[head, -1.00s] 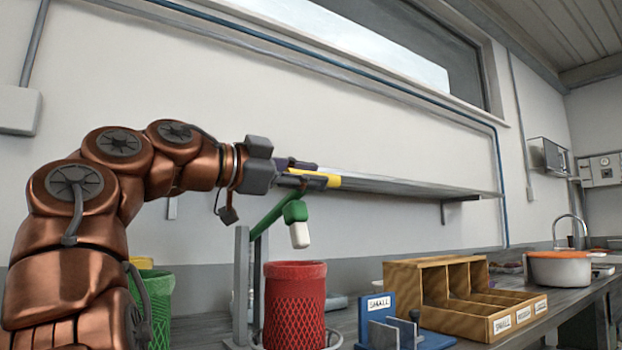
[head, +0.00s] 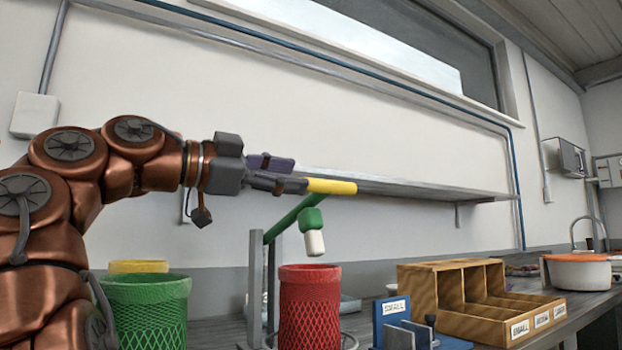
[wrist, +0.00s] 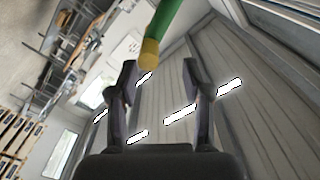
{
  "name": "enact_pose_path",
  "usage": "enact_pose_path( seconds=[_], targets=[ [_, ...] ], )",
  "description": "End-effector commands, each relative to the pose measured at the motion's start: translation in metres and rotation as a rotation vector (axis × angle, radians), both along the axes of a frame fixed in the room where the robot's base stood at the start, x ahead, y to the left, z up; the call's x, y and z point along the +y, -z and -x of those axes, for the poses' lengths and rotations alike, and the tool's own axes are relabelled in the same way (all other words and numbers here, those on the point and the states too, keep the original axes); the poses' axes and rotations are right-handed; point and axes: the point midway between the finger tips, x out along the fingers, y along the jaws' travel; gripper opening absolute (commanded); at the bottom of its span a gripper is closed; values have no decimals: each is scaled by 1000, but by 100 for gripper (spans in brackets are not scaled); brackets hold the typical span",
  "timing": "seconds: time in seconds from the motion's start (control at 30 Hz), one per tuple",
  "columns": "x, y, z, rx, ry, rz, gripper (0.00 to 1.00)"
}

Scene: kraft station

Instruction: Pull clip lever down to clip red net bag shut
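The clip lever has a green arm (head: 287,220) that rises to a yellow grip (head: 331,187). A green block with a white tip (head: 314,243) hangs from it, apart from and above the bag. The red net bag (head: 309,308) stands upright below the lever, its top rim wide. My gripper (head: 300,184) is level with the yellow grip, its fingers ending by the grip's left end. In the wrist view my gripper (wrist: 159,72) has its fingers apart with nothing held. The lever's yellow end (wrist: 149,52) shows near the fingertips; contact cannot be told.
A green net bin (head: 150,305) with a yellow one (head: 138,266) behind it stands at left. A grey post (head: 255,285) stands beside the red bag. Right are a blue labelled stand (head: 391,318), wooden box (head: 490,300) and orange-lidded pot (head: 578,270). A wall shelf (head: 430,188) runs behind.

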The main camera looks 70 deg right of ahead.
Motion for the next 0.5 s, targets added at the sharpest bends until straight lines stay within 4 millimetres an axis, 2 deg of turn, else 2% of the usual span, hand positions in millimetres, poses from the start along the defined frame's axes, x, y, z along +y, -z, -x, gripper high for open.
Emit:
enact_pose_path(
  seconds=[0.23,0.5],
  targets=[
    [18,1,-20,1,-2,-2,49],
    [27,-1,-30,3,-6,-1,49]
  ],
)
